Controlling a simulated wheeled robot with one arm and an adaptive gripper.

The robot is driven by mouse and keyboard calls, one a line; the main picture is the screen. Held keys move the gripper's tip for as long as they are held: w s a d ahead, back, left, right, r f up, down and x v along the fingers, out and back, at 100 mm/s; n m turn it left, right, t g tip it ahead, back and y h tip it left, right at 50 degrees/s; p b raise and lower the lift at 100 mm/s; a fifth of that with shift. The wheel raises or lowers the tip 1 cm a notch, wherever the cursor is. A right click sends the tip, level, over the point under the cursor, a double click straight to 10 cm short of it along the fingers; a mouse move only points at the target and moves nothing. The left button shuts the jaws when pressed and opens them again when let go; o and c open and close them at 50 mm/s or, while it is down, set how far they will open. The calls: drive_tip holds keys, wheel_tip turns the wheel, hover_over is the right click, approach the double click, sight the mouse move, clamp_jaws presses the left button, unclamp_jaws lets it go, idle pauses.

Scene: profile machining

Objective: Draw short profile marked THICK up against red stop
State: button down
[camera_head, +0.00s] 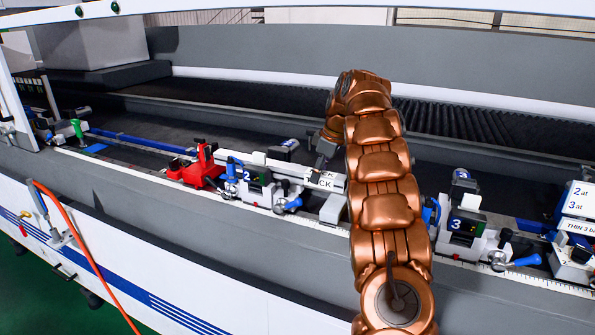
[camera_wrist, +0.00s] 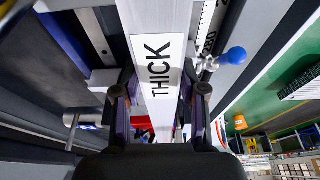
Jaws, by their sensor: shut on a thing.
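The short profile is a pale bar (camera_head: 280,168) lying along the machine bed in the head view. Its THICK label (camera_wrist: 158,68) reads clearly in the wrist view and is partly covered in the head view. My gripper (camera_wrist: 160,97) is shut on the profile, with one dark finger on each side, close to the label. The red stop (camera_head: 197,168) stands at the profile's left end in the head view. Clamp 2 hides part of that stretch, and I cannot tell whether the end touches the stop.
Clamp unit 2 (camera_head: 252,180) with blue handles stands at the profile's front side. Clamp unit 3 (camera_head: 466,222) stands to the right, beyond my arm. A blue bar (camera_head: 140,140) runs left of the stop. A light scale (camera_head: 130,179) follows the bed's front edge.

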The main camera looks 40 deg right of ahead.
sight(307, 170)
drive_tip(key=shift+w+a+p, duration=0.3)
drive_tip(key=shift+w+a, duration=0.15)
drive_tip(key=shift+w, duration=0.35)
drive_tip(key=shift+w+a+p, duration=0.3)
drive_tip(key=shift+w+a, duration=0.1)
drive_tip(key=shift+w, duration=0.4)
idle(0.5)
drive_tip(key=c, duration=0.6)
unclamp_jaws()
drive_tip(key=shift+r, duration=0.1)
drive_tip(key=shift+v, duration=2.45)
drive_tip(key=shift+s+d, duration=0.95)
drive_tip(key=shift+s, duration=0.85)
drive_tip(key=shift+s+d, duration=0.95)
drive_tip(key=shift+s, duration=0.85)
drive_tip(key=shift+s+d, duration=0.9)
drive_tip(key=shift+s, duration=0.85)
